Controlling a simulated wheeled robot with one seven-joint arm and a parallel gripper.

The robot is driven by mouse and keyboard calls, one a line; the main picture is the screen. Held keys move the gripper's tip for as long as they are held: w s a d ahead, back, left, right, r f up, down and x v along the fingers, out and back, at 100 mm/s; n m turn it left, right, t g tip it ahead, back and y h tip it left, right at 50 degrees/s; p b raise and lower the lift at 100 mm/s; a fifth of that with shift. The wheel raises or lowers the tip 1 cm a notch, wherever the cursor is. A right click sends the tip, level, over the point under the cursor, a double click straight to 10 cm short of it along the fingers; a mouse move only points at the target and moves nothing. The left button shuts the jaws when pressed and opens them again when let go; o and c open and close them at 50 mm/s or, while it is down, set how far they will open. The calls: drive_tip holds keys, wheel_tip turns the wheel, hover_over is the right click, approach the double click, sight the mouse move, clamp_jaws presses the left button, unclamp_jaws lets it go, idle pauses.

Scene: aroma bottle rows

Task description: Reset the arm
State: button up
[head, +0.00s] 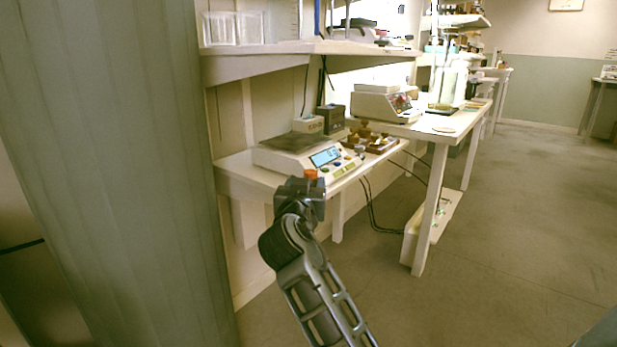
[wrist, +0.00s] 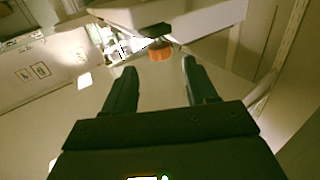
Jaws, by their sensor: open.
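My gripper (head: 304,186) is at the front edge of the bench, in front of the white scale (head: 278,157) in the head view. In the wrist view my gripper (wrist: 159,68) has its two dark fingers well apart, with nothing between them. A small orange piece (head: 311,174) shows just beyond the gripper; in the wrist view the orange piece (wrist: 161,53) is past the fingertips, under a white block-like body. I cannot tell what it is or whether it touches anything. My arm reaches up from the bottom of the head view.
The white bench (head: 236,176) holds the scale, dark boxes (head: 330,118) and a wooden weight set (head: 372,142). A shelf (head: 260,65) overhangs it. A higher table (head: 440,127) stands to the right. A grey-green column (head: 110,170) fills the left. The floor (head: 510,220) at right is clear.

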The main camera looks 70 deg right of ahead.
drive_tip(key=shift+s+a, duration=0.1)
drive_tip(key=shift+a, duration=0.25)
idle(0.3)
drive_tip(key=s+a+f+n+t+y, duration=0.2)
drive_tip(key=a+f+n+t+y, duration=0.55)
drive_tip(key=a+f, duration=0.85)
drive_tip(key=s+a+n+t+y, duration=0.2)
drive_tip(key=s+a+n+y, duration=0.4)
drive_tip(key=s+a, duration=1)
drive_tip(key=s+a+r+n+y, duration=0.1)
drive_tip(key=s+a+r+y, duration=0.35)
drive_tip(key=s, duration=0.35)
wheel_tip(320, 180, up, 28)
drive_tip(key=p, duration=2.7)
drive_tip(key=shift+s+a+f+h+p, duration=0.15)
drive_tip(key=shift+s+h+p, duration=0.2)
drive_tip(key=shift+s+h, duration=0.05)
